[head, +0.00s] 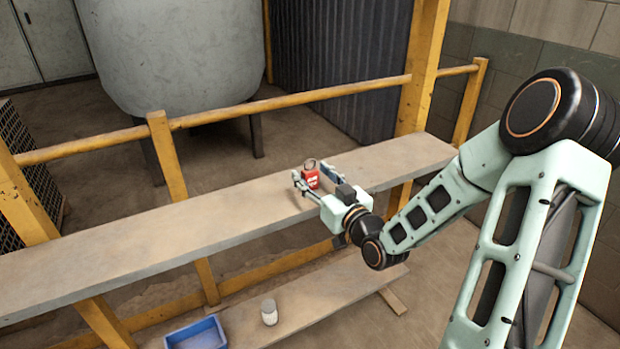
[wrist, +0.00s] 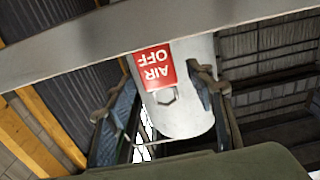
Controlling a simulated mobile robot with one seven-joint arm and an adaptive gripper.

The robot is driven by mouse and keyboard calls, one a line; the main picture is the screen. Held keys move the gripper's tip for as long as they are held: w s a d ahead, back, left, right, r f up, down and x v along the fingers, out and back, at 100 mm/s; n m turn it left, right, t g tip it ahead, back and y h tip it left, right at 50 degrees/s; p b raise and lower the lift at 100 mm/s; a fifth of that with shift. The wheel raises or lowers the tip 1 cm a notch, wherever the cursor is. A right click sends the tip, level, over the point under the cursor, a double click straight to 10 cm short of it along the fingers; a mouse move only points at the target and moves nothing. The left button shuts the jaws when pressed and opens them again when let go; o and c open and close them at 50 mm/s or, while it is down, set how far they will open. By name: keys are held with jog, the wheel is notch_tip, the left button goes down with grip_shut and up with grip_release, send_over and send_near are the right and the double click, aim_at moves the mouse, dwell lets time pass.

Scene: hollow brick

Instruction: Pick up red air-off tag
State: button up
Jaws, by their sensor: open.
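The red air-off tag (head: 311,179) is at the far part of the long plank, toward its right end, with a ring at its top. In the wrist view the tag (wrist: 153,68) shows upside down, with white "AIR OFF" lettering and a hole near one end. My gripper (head: 312,177) is open, with one finger on each side of the tag. In the wrist view my gripper (wrist: 158,92) also has the tag between its spread fingers. I cannot tell whether either finger touches it.
The plank (head: 150,230) is otherwise bare. A yellow rail (head: 290,97) runs behind it, with a large grey tank (head: 180,50) beyond. On a lower board stand a pale cup (head: 269,312) and a blue tray (head: 197,335) beside it.

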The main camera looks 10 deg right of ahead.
jog(key=shift+x, duration=0.85)
jog(key=shift+c, duration=0.5)
jog(key=c, duration=1.1)
jog(key=shift+o, duration=0.2)
jog(key=shift+r, duration=0.1)
